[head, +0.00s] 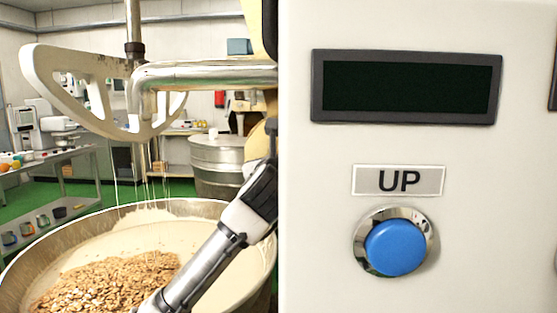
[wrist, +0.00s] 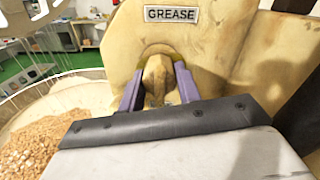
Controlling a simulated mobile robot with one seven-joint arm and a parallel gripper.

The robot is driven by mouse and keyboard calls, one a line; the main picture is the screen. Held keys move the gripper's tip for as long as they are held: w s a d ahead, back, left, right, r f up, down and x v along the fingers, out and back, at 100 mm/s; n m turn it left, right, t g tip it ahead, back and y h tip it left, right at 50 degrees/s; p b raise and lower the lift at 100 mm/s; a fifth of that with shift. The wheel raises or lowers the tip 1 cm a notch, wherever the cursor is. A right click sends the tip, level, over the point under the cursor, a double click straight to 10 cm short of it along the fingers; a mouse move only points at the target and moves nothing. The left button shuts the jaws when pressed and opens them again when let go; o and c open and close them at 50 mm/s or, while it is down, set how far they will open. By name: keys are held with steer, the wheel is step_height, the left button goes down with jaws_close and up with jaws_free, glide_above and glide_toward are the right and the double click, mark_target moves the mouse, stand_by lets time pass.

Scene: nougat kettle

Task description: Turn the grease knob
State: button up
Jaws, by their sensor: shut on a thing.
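The grease knob (wrist: 155,79) is a worn, cream-brown grip on the cream machine housing, below a "GREASE" label (wrist: 172,14) in the wrist view. My gripper (wrist: 158,88) is shut on the knob, with one purple-grey finger on each side of it. The knob's lower part is hidden behind the dark edge of my gripper body. In the head view my arm reaches up beside the kettle toward the housing. The white panel hides the knob and my fingertips there.
A large kettle (head: 212,207) holds pale mix and a heap of almonds (head: 115,285). A white paddle (head: 50,75) hangs dripping above it. A white panel with a dark display (head: 408,87) and a blue UP button (head: 396,247) fills the right.

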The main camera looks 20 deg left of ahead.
steer(key=shift+f, duration=0.1)
steer(key=o, duration=1)
steer(key=shift+c, duration=0.2)
steer(key=b+v, duration=0.3)
steer(key=v, duration=1)
steer(key=shift+s+b, duration=0.35)
steer(key=shift+s, duration=0.05)
